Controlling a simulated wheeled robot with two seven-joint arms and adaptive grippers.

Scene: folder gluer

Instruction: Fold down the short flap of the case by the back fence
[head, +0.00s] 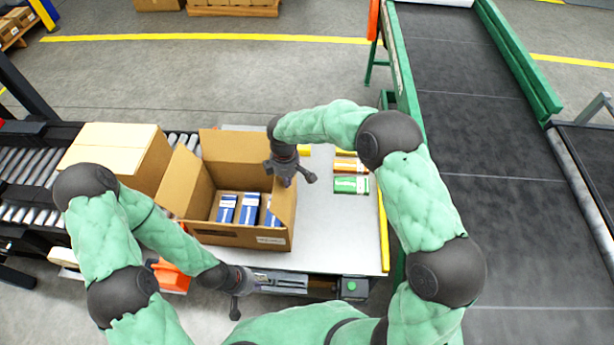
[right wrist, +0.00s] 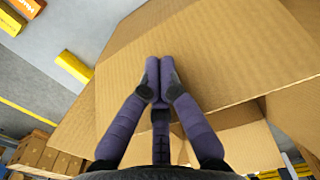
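The open brown case (head: 225,232) stands on the light table with blue and white cartons (head: 249,207) inside. Its left flap (head: 182,178) slants up and outward, and its far panel (head: 235,152) stands upright. A flap (head: 284,203) rises at the right side, beneath my right gripper. My right gripper (head: 291,180) is above the case's far right corner. In the right wrist view its fingers (right wrist: 160,72) are together and empty, over or against a broad cardboard flap (right wrist: 220,50); contact is unclear. My left gripper (head: 238,305) is low in front of the table, away from the case.
A closed carton (head: 112,150) is on the roller conveyor (head: 25,180) at left. Green and orange packs (head: 351,185) lie right of the case. Yellow bars (head: 384,232) edge the table. A dark belt (head: 480,140) runs at right. The table's front right is clear.

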